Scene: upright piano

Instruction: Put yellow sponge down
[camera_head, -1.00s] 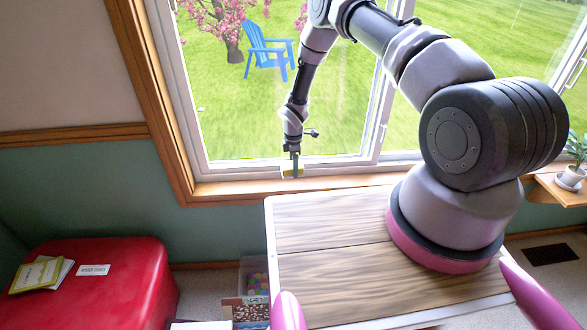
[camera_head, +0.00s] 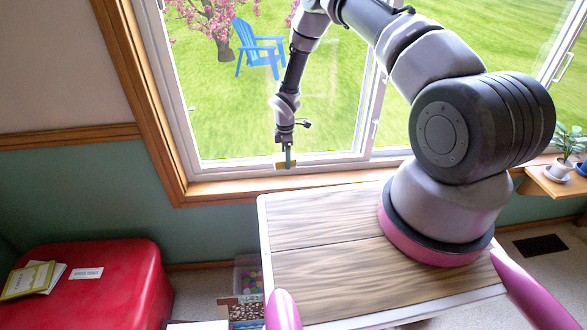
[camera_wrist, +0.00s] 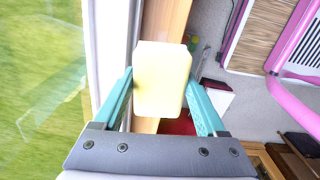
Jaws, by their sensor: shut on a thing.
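The yellow sponge (camera_wrist: 162,78) is a pale yellow block with rounded corners in the wrist view. My gripper (camera_wrist: 162,95) is shut on it, with one teal finger at each side. In the head view the sponge (camera_head: 286,166) is small and sits at the tip of my gripper (camera_head: 287,158), in front of the lower part of the window. The wooden window sill (camera_head: 260,188) lies just below it in the picture. I cannot tell whether the sponge touches the sill or frame.
A red box (camera_head: 110,285) with booklets (camera_head: 33,279) on top stands at the lower left. An open bin of coloured balls (camera_head: 250,278) is on the floor. Potted plants (camera_head: 561,169) stand on a shelf at right. The visible sill looks clear.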

